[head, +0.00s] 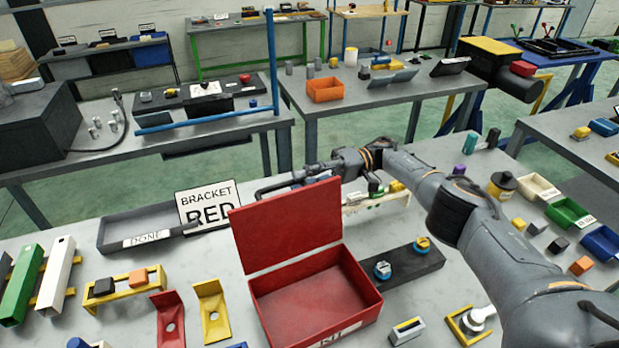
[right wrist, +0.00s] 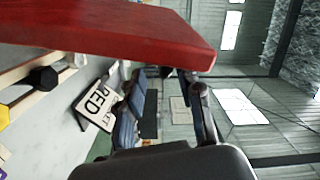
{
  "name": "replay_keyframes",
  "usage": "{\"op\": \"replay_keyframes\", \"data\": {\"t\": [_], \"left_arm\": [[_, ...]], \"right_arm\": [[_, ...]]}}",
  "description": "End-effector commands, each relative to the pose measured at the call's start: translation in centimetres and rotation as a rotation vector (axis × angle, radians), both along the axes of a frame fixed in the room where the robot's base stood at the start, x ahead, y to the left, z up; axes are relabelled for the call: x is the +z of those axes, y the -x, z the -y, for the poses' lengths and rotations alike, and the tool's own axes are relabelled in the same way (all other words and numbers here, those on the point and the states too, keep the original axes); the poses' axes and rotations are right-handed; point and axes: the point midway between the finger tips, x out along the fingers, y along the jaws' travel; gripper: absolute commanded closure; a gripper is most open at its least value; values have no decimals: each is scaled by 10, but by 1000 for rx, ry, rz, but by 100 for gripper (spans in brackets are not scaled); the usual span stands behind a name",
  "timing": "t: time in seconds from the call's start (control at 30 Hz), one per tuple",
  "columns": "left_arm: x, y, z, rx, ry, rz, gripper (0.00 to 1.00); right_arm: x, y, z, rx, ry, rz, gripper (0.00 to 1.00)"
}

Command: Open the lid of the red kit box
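The red kit box (head: 318,308) stands on the near table, with an empty interior and a "KIT" label on its front. Its red lid (head: 287,225) is raised, standing roughly upright at the box's back left edge. In the right wrist view the lid (right wrist: 130,30) is a large red slab across the top. My right gripper (head: 280,184) is just behind the lid's top edge, its fingers partly hidden. In the right wrist view its fingers (right wrist: 168,100) are spread with nothing between them, below the slab; contact with the lid cannot be told. My left gripper is not in view.
A "BRACKET RED" sign (head: 209,206) and a grey "DONE" tray (head: 118,232) stand left of the lid. A dark block with two blue-and-yellow parts (head: 410,264) is right of the box. Brackets (head: 212,312) lie in front left.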

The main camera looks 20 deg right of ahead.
Motion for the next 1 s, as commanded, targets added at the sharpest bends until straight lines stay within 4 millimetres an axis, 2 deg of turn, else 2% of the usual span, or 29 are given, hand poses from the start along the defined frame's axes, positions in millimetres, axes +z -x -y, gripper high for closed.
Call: {"op": "replay_keyframes", "data": {"t": [0.3, 0.83, 1.0], "left_arm": [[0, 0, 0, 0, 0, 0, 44], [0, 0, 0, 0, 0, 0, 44], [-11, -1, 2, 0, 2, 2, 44]], "right_arm": [[0, -1, 14, -1, -1, -1, 64], [0, -1, 14, -2, -4, 2, 64], [6, -12, 9, -62, -104, 134, 64]]}}
